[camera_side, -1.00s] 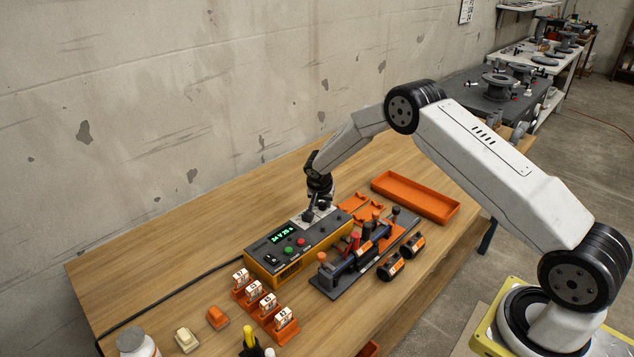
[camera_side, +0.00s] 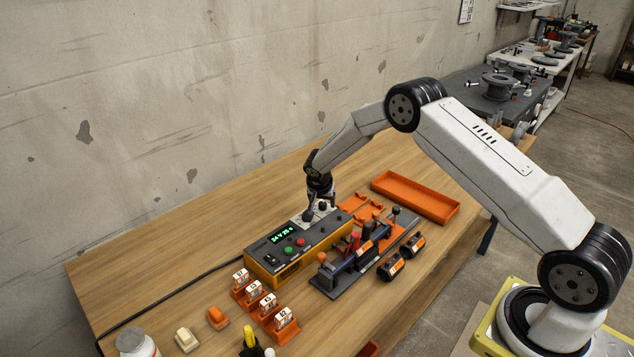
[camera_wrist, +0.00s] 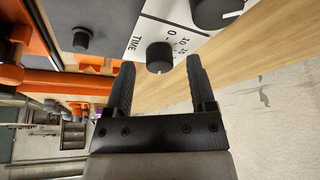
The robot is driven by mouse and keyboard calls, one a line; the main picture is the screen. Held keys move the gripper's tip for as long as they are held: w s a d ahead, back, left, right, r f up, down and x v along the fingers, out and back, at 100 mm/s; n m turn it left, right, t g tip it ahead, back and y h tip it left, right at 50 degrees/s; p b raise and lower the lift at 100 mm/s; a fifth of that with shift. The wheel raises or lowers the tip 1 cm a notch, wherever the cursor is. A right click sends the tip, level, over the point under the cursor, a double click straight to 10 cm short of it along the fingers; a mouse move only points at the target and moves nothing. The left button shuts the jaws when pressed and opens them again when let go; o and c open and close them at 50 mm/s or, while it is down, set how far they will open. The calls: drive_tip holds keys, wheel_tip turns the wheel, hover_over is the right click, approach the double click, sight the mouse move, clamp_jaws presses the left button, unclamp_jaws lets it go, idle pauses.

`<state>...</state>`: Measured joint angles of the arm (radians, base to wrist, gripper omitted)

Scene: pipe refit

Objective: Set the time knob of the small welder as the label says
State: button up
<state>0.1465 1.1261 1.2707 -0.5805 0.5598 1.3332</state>
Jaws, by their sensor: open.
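The welder (camera_side: 285,268) is a yellow box with a dark top, a green lit display (camera_side: 284,235) reading about "24 V 25 s", its first digit unclear. A white dial panel (camera_wrist: 150,22) is at its far end. The black time knob (camera_wrist: 159,57) sits beside the word TIME and a printed scale; its pointer is hard to make out. My gripper (camera_wrist: 161,72) is open, with one finger on each side of the time knob, apparently not touching it. A second black knob (camera_wrist: 212,12) is nearby. A fitting label (camera_side: 364,246) on the clamp fixture is too small to read.
The clamp fixture (camera_side: 332,287) stands close beside the welder. Black couplers (camera_side: 391,267) lie to its right. Several numbered tags in orange holders (camera_side: 285,332) stand at the front. An orange tray (camera_side: 415,197) lies behind. The table on the wall side is mostly clear.

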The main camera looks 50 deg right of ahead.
sight(320, 216)
drive_tip(key=v, duration=0.7)
drive_tip(key=shift+r, duration=0.15)
drive_tip(key=shift+s+a, duration=0.1)
idle(0.3)
drive_tip(key=s+a+r+n+y, duration=0.1)
drive_tip(key=s+a+r+n, duration=0.2)
drive_tip(key=s, duration=0.6)
drive_tip(key=s+a+r+n+y, duration=0.1)
drive_tip(key=s+a+r+n, duration=0.2)
drive_tip(key=s, duration=0.7)
drive_tip(key=s+a+r+n+y, duration=0.1)
drive_tip(key=s+a+r+n, duration=0.2)
drive_tip(key=s, duration=0.6)
drive_tip(key=a+n, duration=0.2)
drive_tip(key=shift+s+a+n+y, duration=0.15)
drive_tip(key=shift+s+n+y, duration=0.15)
drive_tip(key=shift+y, duration=0.1)
drive_tip(key=shift+w, duration=0.1)
